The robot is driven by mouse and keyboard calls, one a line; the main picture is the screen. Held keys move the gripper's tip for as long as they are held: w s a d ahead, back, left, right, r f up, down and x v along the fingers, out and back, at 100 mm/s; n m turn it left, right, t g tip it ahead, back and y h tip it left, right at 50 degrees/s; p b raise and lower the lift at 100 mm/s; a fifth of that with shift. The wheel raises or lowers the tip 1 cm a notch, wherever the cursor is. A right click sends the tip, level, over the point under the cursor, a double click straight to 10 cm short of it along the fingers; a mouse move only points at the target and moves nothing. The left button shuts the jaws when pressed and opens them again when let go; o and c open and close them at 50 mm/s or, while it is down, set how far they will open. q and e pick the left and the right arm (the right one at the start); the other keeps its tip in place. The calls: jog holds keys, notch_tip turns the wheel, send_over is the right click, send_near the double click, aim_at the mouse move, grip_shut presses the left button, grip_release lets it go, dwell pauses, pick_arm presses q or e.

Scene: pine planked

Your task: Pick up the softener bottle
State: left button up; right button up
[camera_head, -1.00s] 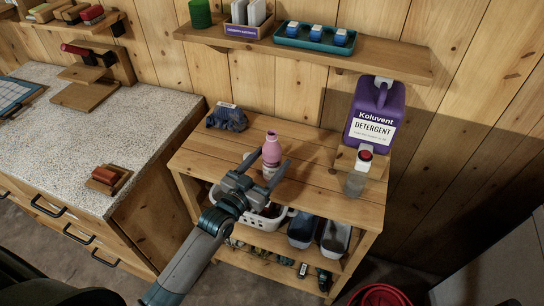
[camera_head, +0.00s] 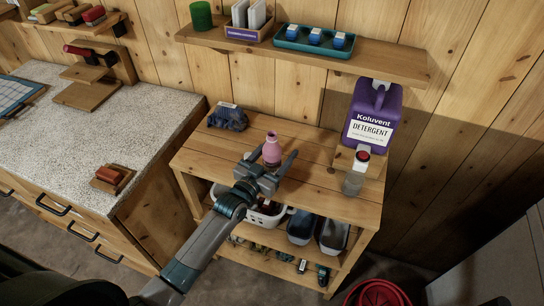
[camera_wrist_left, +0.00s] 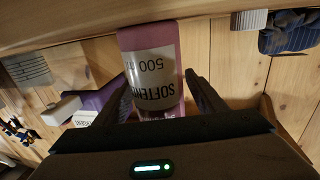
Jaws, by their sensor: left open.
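The softener bottle (camera_head: 271,151) is pink with a white label and stands upright on the wooden shelf unit's top. In the left wrist view the bottle (camera_wrist_left: 152,75) shows its label reading "SOFTENE" and "500". My left gripper (camera_head: 276,165) is open, with one finger on each side of the bottle. In the left wrist view its fingers (camera_wrist_left: 160,98) flank the label, with a gap visible on the right side; contact on the left side cannot be told. The bottle's lower part is hidden behind the gripper in the head view. My right gripper is not in view.
A purple detergent jug (camera_head: 373,118) and a small clear bottle with a red cap (camera_head: 355,175) stand to the right. A blue bundle (camera_head: 228,117) lies to the left. A wall shelf (camera_head: 390,62) hangs above. The wooden top (camera_head: 315,160) has bare room between.

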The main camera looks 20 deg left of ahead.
pick_arm(q)
jog(key=shift+w, duration=0.1)
dwell(0.4)
jog(key=c, duration=1.5)
jog(key=shift+o, duration=0.2)
jog(key=shift+r, duration=0.35)
jog(key=shift+r+b, duration=0.35)
jog(key=shift+r, duration=0.1)
jog(key=s+d+r+b, duration=0.4)
jog(key=s+d+r, duration=0.1)
jog(key=d+r, duration=0.4)
jog(key=shift+s+d+r, duration=0.15)
jog(key=shift+d+r, duration=0.05)
jog(key=shift+d, duration=0.4)
